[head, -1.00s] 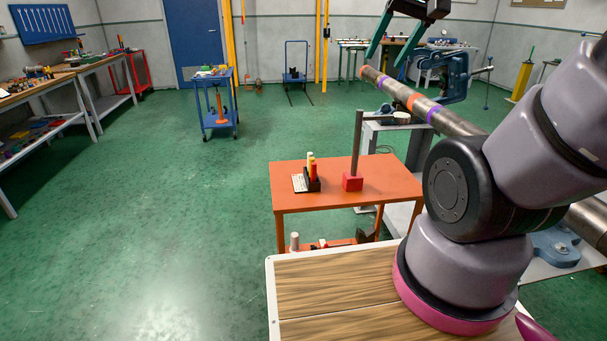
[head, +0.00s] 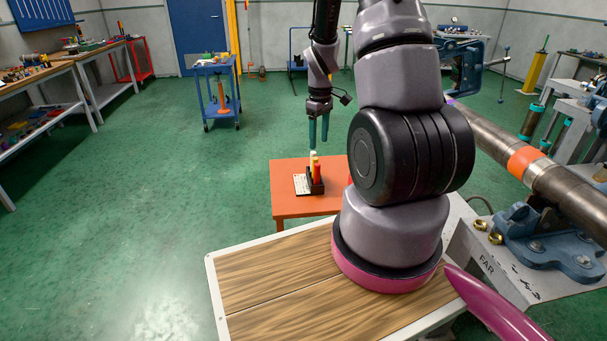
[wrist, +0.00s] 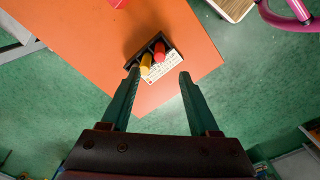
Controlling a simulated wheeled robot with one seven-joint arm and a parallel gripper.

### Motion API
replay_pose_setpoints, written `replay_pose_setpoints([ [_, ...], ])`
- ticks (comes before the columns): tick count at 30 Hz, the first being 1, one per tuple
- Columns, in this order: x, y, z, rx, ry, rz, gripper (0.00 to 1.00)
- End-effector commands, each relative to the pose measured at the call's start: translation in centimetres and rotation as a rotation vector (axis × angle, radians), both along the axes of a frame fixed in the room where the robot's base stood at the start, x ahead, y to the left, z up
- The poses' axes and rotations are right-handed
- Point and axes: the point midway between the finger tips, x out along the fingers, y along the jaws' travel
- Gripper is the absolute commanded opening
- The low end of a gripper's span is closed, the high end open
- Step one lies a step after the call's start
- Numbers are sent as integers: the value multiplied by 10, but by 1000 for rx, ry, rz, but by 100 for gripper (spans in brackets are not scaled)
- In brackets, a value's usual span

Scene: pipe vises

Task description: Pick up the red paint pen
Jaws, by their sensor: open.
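The red paint pen (head: 317,172) stands upright in a small dark holder (head: 316,188) on the orange table. In the wrist view the red pen (wrist: 159,50) shows from above, to the right of a yellow pen (wrist: 146,62). My gripper (head: 318,143) is open and empty, pointing down above the holder. In the wrist view its two fingers (wrist: 158,74) are spread, with the holder and pens beyond the tips. The red pen lies between the fingers' lines in that view, apart from both. The pens' lower parts are hidden in the holder.
The orange table (head: 290,205) has a white printed card (wrist: 162,69) beside the holder. A red block (wrist: 118,3) shows at the wrist view's top edge. A long pipe (head: 560,180) in blue vises is at the right. Green floor is clear at left.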

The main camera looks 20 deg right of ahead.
Motion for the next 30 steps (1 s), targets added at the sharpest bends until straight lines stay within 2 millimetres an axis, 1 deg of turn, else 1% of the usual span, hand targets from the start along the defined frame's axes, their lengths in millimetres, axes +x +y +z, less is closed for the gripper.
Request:
replay_pose_setpoints([
  [10, -1, -2, -51, 0, 11, 14, 62],
  [17, -1, -2, -69, -1, 10, 12, 62],
  [25, 0, -2, -107, 0, 10, 12, 62],
  [30, 1, -2, -115, -1, 8, 12, 62],
])
